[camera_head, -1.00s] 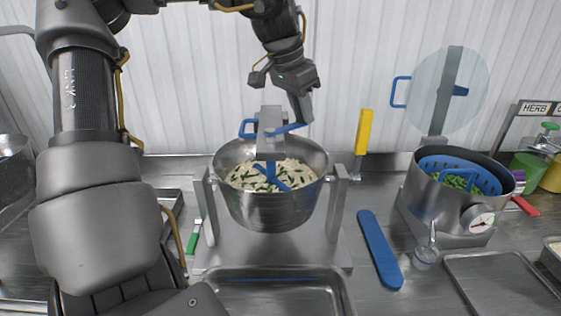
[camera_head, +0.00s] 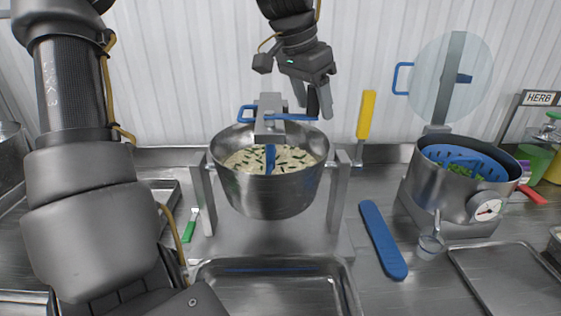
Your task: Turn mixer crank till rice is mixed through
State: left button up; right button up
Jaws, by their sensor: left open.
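The steel mixer bowl (camera_head: 268,195) hangs between two posts on a steel stand. The rice (camera_head: 290,160) in it is pale, with green bits spread over its surface. A blue paddle (camera_head: 270,157) stands in the rice, under a grey block (camera_head: 266,127) on the bridge. The blue crank (camera_head: 292,117) runs from the block to the right. My left gripper (camera_head: 320,104) points down at the right end of the crank, with its jaws open. I cannot tell whether a finger touches the crank. My right gripper is out of view.
A yellow handle (camera_head: 366,115) stands right of the bowl. A blue paddle-shaped tool (camera_head: 382,240) lies on the counter. A steel pot (camera_head: 450,190) with a blue insert and a gauge stands at right. An empty tray (camera_head: 275,290) lies in front of the mixer.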

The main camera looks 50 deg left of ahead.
pick_arm(q)
notch_tip(320, 180, up, 8)
jog(key=p, duration=0.5)
jog(key=shift+r+p, duration=0.55)
jog(key=shift+f, duration=0.1)
